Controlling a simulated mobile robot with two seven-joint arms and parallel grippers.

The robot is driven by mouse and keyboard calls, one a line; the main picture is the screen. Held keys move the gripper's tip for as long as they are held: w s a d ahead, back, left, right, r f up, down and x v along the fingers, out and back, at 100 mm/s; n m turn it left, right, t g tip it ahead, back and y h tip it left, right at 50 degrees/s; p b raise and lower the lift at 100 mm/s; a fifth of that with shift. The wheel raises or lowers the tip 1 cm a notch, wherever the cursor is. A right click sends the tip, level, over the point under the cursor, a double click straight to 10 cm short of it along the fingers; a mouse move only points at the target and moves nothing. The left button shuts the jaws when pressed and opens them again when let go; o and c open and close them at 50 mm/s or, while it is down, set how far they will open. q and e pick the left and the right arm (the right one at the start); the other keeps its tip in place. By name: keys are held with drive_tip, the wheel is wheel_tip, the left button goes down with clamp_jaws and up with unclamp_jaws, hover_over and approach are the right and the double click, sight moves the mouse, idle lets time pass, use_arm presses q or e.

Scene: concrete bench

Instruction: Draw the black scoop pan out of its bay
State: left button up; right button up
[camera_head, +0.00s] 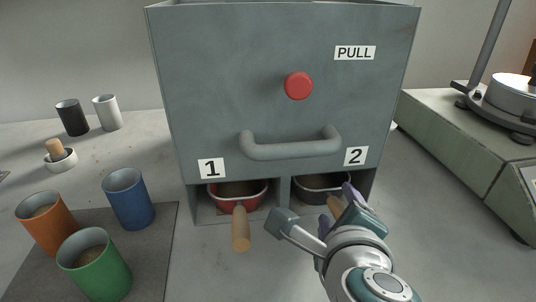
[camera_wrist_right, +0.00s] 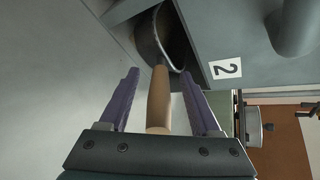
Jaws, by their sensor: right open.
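The black scoop pan (camera_head: 312,183) sits in the bay marked 2, at the foot of a grey cabinet; its dark bowl also shows in the right wrist view (camera_wrist_right: 149,42). Its wooden handle (camera_wrist_right: 159,98) sticks out of the bay. My right gripper (camera_head: 337,208) is open in front of this bay. In the right wrist view its purple fingers (camera_wrist_right: 160,76) stand on both sides of the handle, with a gap on each side. In the head view my gripper hides much of the handle. My left gripper is not in view.
A red scoop pan (camera_head: 238,189) with a wooden handle sits in bay 1, left of bay 2. The cabinet (camera_head: 230,80) has a wide handle (camera_head: 290,148) and a red knob (camera_head: 298,86). Orange, blue and green cups stand on a dark mat (camera_head: 155,250) at left.

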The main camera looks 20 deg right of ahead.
clamp_jaws()
idle(0.4)
idle(0.9)
